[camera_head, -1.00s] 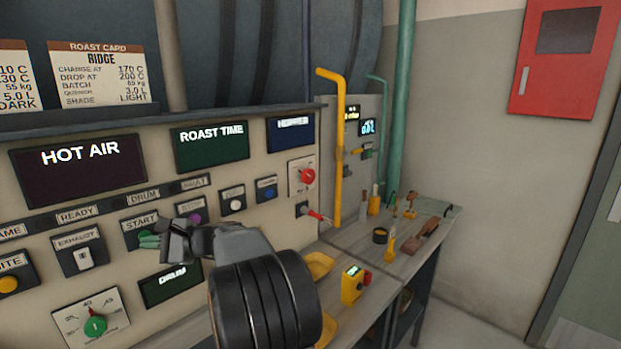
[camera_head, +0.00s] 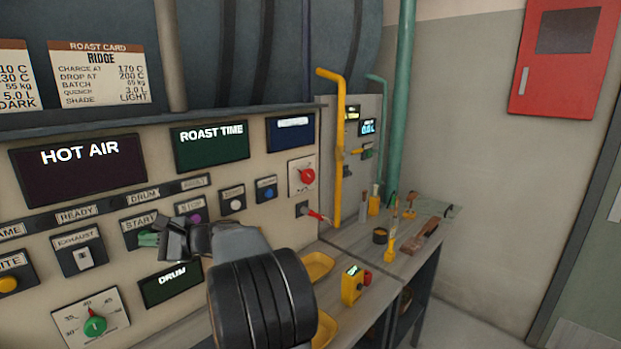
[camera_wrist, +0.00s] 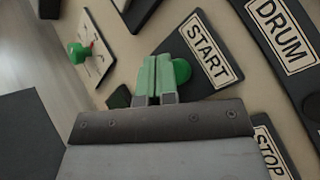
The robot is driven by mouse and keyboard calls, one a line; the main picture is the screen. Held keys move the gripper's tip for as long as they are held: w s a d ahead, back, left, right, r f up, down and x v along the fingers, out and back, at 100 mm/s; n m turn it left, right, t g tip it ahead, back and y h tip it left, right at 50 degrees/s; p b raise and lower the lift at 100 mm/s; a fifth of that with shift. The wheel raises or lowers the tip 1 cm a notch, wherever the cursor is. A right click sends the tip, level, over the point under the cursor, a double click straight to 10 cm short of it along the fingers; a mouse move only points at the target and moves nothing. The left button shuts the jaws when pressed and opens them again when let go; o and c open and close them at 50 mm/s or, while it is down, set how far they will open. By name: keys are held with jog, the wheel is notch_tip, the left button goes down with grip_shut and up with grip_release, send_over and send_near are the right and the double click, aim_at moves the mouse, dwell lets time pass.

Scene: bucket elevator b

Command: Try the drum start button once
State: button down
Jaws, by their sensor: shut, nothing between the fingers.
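The START plate (camera_head: 140,221) is on the roaster's cream panel, below the DRUM label (camera_head: 145,196). My gripper (camera_head: 148,239) is at this plate with its green fingers together and nothing between them. In the wrist view, the green START button (camera_wrist: 182,72) shows just to the right of the shut fingertips (camera_wrist: 157,60), partly hidden behind them. I cannot tell whether the fingers touch it. In the head view, the gripper covers the button.
The STOP plate with a purple button (camera_head: 194,216) is close to the right of my gripper. The exhaust switch (camera_head: 83,257) and a green dial (camera_head: 95,326) are left and below. A bench with yellow trays (camera_head: 318,266) and tools is at right.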

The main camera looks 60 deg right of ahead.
jog(key=shift+w+d, duration=0.1)
jog(key=shift+w, duration=0.3)
dwell(0.4)
jog(key=shift+s, duration=0.15)
jog(key=shift+s+a+b, duration=0.2)
jog(key=shift+s+b, duration=0.35)
jog(key=shift+s, duration=0.2)
jog(key=s+a+b, duration=0.1)
jog(key=s+b, duration=0.1)
jog(key=s, duration=0.4)
jog(key=shift+b, duration=0.35)
jog(key=shift+a, duration=0.1)
jog(key=shift+w+f, duration=0.1)
dwell(0.6)
